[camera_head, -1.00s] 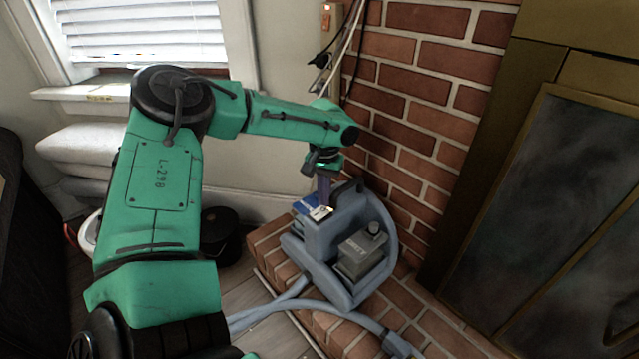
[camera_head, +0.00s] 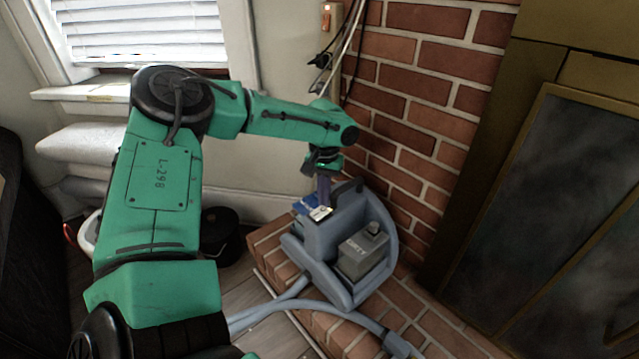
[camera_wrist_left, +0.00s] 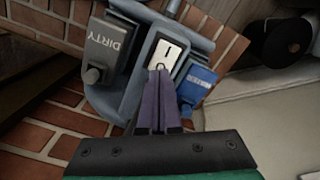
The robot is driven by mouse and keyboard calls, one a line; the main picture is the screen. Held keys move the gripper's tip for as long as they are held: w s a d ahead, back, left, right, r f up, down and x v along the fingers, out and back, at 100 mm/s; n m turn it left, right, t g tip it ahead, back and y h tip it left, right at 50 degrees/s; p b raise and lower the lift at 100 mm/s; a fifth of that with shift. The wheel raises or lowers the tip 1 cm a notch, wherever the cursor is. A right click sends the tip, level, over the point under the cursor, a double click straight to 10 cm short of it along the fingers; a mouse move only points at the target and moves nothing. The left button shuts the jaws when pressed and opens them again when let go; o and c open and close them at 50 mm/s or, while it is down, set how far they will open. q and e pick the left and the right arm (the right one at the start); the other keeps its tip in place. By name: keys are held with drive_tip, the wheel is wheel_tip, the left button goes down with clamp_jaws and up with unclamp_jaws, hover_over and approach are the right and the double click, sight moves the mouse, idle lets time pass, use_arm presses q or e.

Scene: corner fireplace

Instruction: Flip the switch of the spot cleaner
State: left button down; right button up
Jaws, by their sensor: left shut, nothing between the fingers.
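The spot cleaner (camera_head: 328,240) is a blue-grey machine with a grey tank marked DIRTY, standing on the brick hearth. In the left wrist view the spot cleaner (camera_wrist_left: 131,92) shows its white switch (camera_wrist_left: 168,53), with a line mark and a round mark, on top between the DIRTY tank and a blue part. My left gripper (camera_head: 323,203) points down at the top of the machine. In the left wrist view its purple fingers (camera_wrist_left: 160,75) are together and empty, with the tips at the lower, round-marked end of the switch, apparently touching it. My right gripper is not in view.
The brick wall (camera_head: 420,90) and a dark fireplace door (camera_head: 570,210) stand to the right. The cleaner's hose (camera_head: 345,316) runs along the hearth front. A black round container (camera_head: 219,236) stands on the floor at left. Cords hang from the wall behind.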

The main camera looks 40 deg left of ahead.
sight(324, 209)
use_arm(q)
drive_tip(key=shift+f+b, duration=0.55)
drive_tip(key=shift+f, duration=0.4)
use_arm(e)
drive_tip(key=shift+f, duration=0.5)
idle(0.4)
use_arm(q)
wheel_tip(324, 209, up, 3)
drive_tip(key=p, duration=0.2)
drive_tip(key=shift+p, duration=0.4)
drive_tip(key=shift+r+p, duration=0.5)
drive_tip(key=shift+p, duration=0.05)
drive_tip(key=shift+r+p, duration=0.8)
drive_tip(key=shift+r, duration=0.05)
drive_tip(key=shift+r+p, duration=0.65)
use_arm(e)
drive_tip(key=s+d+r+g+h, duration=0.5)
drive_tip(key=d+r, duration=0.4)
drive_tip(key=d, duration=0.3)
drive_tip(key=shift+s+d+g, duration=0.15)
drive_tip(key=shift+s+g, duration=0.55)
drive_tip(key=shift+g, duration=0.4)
